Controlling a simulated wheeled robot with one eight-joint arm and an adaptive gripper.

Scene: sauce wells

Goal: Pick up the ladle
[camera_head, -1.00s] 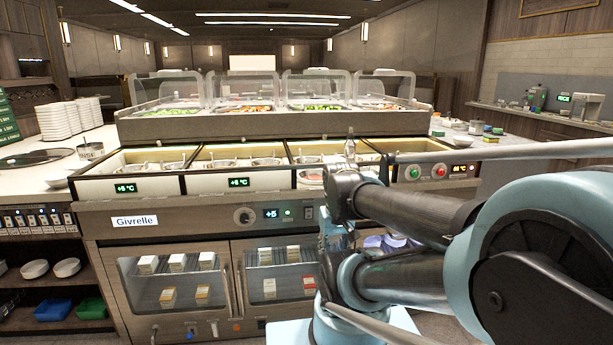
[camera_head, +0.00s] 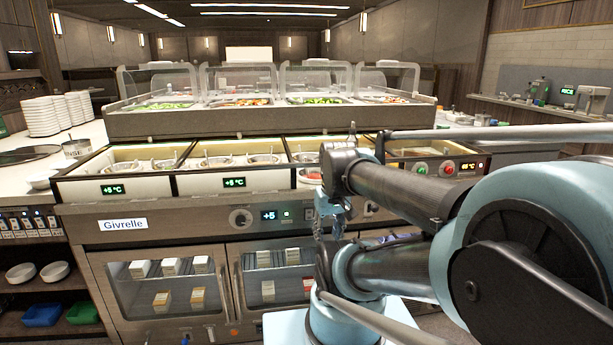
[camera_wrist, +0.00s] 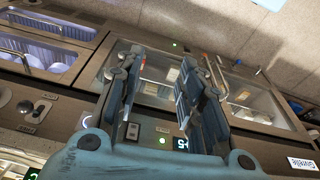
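Sauce wells (camera_head: 212,163) with round pots sit in the open-topped front of the chilled counter. Thin handle-like shapes stand in some of them, but I cannot tell for sure which is the ladle. My gripper shows in the wrist view (camera_wrist: 163,65) with its two fingers apart and nothing between them. It points at the counter's lower front, with the glass doors (camera_wrist: 250,95) behind it. In the head view my gripper is partly hidden by my arm, low in front of the counter and below the wells. My arm hides part of the right-hand wells.
Clear guards (camera_head: 238,80) stand over food trays at the back of the counter. A stack of white plates (camera_head: 42,117) and a labelled tin (camera_head: 76,148) are at the left. Door handles (camera_head: 238,290) stick out from the counter front. A control panel (camera_head: 440,168) is at the right.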

